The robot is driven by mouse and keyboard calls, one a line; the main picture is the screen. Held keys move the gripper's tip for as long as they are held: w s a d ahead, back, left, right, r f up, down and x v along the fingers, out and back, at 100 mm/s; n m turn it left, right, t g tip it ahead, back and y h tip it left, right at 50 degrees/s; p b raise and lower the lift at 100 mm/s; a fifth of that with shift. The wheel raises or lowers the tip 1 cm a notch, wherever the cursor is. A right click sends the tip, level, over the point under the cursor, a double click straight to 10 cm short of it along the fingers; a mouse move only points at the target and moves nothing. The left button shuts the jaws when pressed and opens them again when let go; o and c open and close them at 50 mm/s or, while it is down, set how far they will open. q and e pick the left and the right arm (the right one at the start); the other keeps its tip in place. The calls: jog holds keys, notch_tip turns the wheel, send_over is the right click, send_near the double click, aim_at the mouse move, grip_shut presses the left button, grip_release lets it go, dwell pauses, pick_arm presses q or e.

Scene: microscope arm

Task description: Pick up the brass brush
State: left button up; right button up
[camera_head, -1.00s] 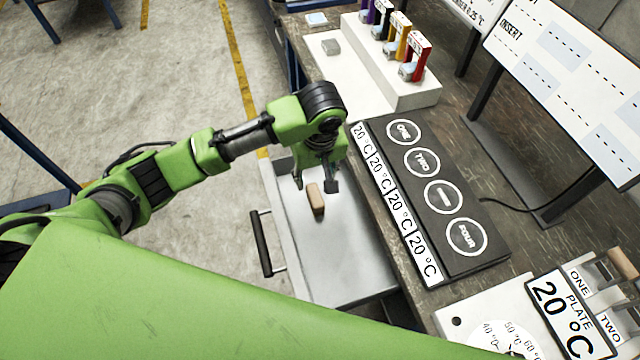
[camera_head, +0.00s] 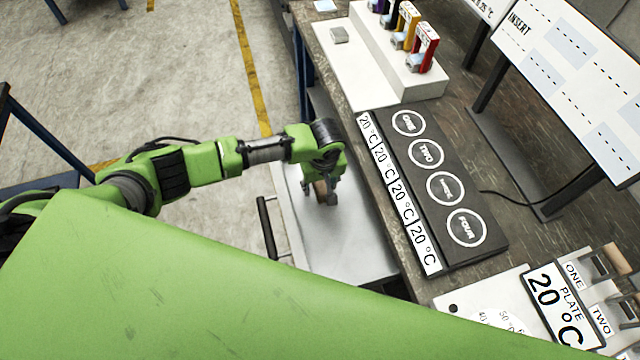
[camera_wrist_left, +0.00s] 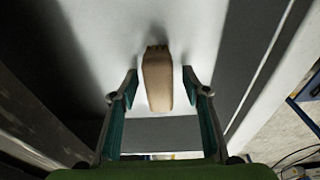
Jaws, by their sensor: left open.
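The brush (camera_wrist_left: 157,80) is a small tan, wood-coloured block with a darker end, lying in the open grey drawer (camera_head: 345,250). In the left wrist view it sits between the two fingers of my left gripper (camera_wrist_left: 160,88), with a gap on each side. In the head view my left gripper (camera_head: 326,196) is low over the drawer and hides much of the brush (camera_head: 319,190). The gripper is open and not touching the brush as far as I can see. Brass bristles are not clearly visible. My right gripper is not in view.
The drawer's dark handle (camera_head: 267,228) faces left. Right of the drawer is the bench with a black four-plate panel (camera_head: 440,190). A white rack (camera_head: 400,75) with coloured holders stands behind. The drawer's near part is bare. Drawer walls flank the gripper.

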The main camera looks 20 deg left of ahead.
pick_arm(q)
jog(key=shift+w+f, duration=0.1)
jog(key=shift+f, duration=0.4)
grip_shut()
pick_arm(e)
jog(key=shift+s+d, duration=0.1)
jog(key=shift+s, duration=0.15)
pick_arm(q)
jog(key=shift+r, duration=0.1)
jog(key=shift+r+b, duration=0.3)
jog(key=shift+r, duration=0.15)
notch_tip(320, 180, up, 2)
jog(key=shift+r+b, duration=0.15)
jog(key=shift+b, duration=0.2)
jog(key=s+r+b, duration=0.2)
jog(key=s+r, duration=0.7)
jog(key=s, duration=0.5)
jog(key=shift+d+r, duration=0.35)
jog(key=shift+d, duration=0.05)
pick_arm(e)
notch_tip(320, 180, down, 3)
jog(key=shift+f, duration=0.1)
